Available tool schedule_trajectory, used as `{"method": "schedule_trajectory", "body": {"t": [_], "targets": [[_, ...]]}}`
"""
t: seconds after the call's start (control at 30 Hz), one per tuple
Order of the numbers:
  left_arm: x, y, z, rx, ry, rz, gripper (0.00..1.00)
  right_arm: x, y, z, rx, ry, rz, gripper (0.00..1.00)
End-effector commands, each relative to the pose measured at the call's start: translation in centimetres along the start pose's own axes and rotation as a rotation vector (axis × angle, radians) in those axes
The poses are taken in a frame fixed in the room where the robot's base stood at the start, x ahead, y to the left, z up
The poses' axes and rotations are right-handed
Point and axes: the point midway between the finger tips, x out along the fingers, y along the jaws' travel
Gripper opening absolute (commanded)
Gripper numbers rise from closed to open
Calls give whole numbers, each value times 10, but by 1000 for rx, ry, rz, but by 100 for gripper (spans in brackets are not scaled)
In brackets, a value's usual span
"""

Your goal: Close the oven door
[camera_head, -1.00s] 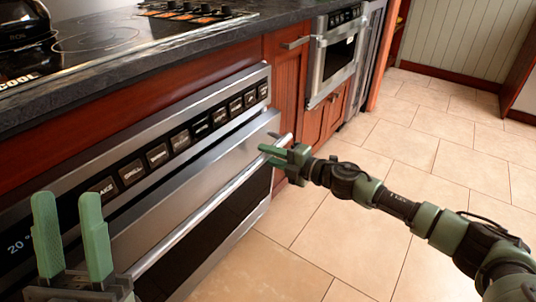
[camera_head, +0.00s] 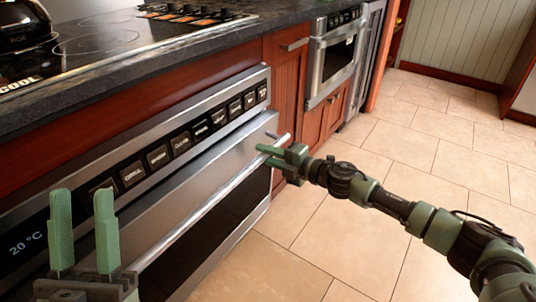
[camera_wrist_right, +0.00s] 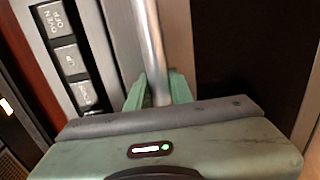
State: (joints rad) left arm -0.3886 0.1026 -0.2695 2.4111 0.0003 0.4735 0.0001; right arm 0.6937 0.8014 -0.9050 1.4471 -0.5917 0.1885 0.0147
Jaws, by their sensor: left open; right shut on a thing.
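The oven door (camera_head: 222,156) is a silver panel with a dark window below the button panel (camera_head: 180,143). Its top edge looks close to the button panel; I cannot tell whether it is fully flush. The bar handle (camera_head: 215,194) runs along its front. My right gripper (camera_head: 264,154) is shut on the handle near its far right end. In the right wrist view its fingers (camera_wrist_right: 157,92) sit on both sides of the handle (camera_wrist_right: 151,45). My left gripper (camera_head: 83,200) is open and empty at the lower left, in front of the oven's left part, hiding some of it.
A dark countertop (camera_head: 130,75) with a glass hob and a black kettle (camera_head: 22,25) lies above the oven. Wooden cabinets (camera_head: 285,75) and a second appliance (camera_head: 333,60) stand farther right. The tiled floor (camera_head: 300,235) before the oven is clear.

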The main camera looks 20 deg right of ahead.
Motion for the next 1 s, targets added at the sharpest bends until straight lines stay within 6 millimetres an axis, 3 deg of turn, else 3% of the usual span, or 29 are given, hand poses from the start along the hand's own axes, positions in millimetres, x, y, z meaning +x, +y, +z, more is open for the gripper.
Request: {"method": "schedule_trajectory", "body": {"t": [0.2,0.33,0.73,0.77,0.8,0.83,1.0], "targets": [[-2,-6,47,14,-265,-10,42,22,12,1,2,-3,3,0],[-8,-9,67,19,-374,-14,42,31,14,0,1,-3,0,0],[-13,-10,76,21,-418,-16,42,35,17,1,-1,-5,5,0],[-13,-10,76,21,-418,-16,42,35,17,1,-1,-5,6,27],[-13,-10,76,21,-418,-16,42,35,17,1,-1,-5,6,38],[-13,-10,76,21,-418,-16,42,35,17,1,-1,-5,6,43],[-13,-10,75,21,-417,-16,42,34,16,1,-1,-3,3,43]]}}
